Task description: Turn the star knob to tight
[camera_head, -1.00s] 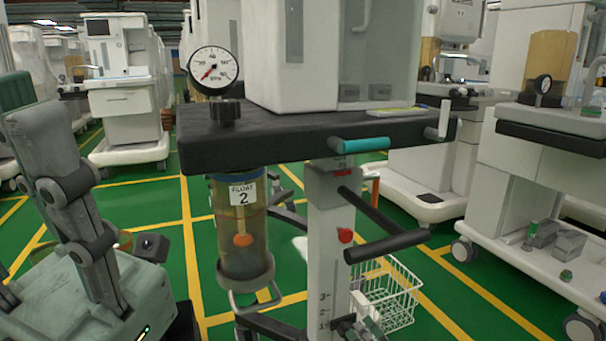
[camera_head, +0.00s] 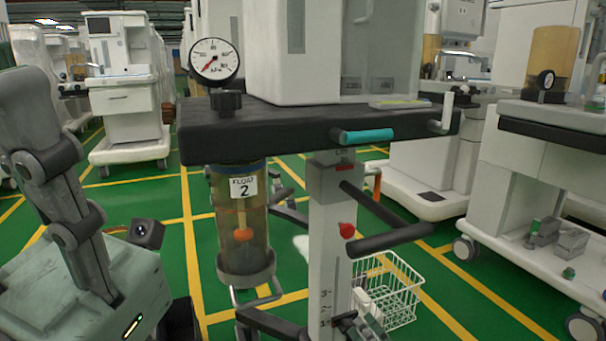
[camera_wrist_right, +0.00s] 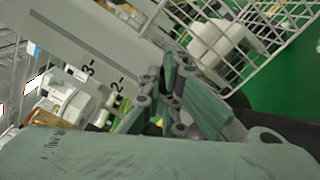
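A dark ridged knob (camera_head: 226,102) stands on the black shelf below a round gauge. I cannot tell for certain which is the star knob. My right gripper (camera_head: 366,328) is low at the column's right side, by the bottom of its number scale, cut by the frame edge. In the right wrist view its green-grey fingers (camera_wrist_right: 180,88) are beside the scaled column (camera_wrist_right: 90,45). Whether they hold anything is unclear. My left gripper is out of view.
The black shelf (camera_head: 290,128) carries a teal-gripped handle (camera_head: 368,136). Black bars (camera_head: 390,240) stick out from the column. A float cylinder (camera_head: 243,225) hangs left of it; a white wire basket (camera_head: 398,290) is to the right. Green floor is open between the carts.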

